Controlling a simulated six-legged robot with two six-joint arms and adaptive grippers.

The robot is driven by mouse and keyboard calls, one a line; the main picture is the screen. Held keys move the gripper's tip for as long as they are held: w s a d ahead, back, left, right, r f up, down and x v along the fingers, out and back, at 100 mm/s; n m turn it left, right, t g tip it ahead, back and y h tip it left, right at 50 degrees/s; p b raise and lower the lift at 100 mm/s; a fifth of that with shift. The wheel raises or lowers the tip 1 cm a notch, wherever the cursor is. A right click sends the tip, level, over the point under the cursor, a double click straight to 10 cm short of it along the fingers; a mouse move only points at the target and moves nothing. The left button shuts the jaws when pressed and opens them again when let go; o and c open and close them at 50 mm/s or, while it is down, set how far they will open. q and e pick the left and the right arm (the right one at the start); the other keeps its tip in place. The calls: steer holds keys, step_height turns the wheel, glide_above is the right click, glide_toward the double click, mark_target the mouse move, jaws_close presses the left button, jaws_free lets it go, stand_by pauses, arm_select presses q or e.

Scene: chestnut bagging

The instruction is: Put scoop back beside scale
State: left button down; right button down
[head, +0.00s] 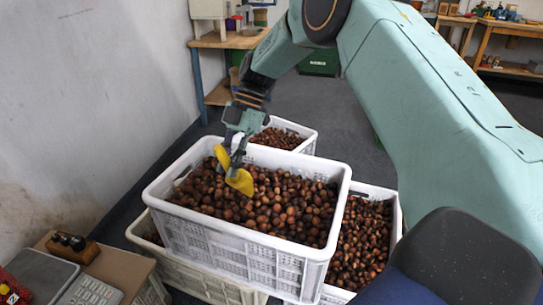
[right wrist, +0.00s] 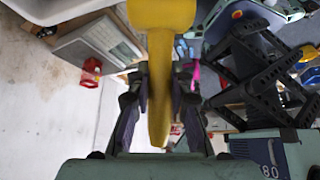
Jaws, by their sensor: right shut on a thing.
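A yellow scoop (head: 240,183) hangs over the chestnuts in the top white crate, near its back left. Whether it touches the chestnuts is unclear. My right gripper (head: 233,145) is above the scoop and shut on it. In the right wrist view the yellow scoop (right wrist: 162,70) runs between the dark fingers of the right gripper (right wrist: 158,112). The scale (head: 44,274), with a grey plate and a keypad unit (head: 91,291), sits on the small table at the bottom left, partly cut off by the frame. My left gripper is not in view.
The white crate (head: 252,261) of chestnuts stands on other crates, with a chestnut crate (head: 384,190) to the right and one behind. A dark wooden block (head: 74,246) with knobs is beside the scale. A chair (head: 465,260) is at the lower right. A wall borders the left.

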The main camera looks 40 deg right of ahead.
steer(key=s+a+m+t, duration=0.35)
steer(key=a+m, duration=0.25)
steer(key=a, duration=0.3)
steer(key=s+f+m+t+h, duration=0.1)
steer(key=s+m, duration=0.3)
steer(key=s, duration=0.6)
steer(key=shift+f+t, duration=0.45)
steer(key=shift+f, duration=0.1)
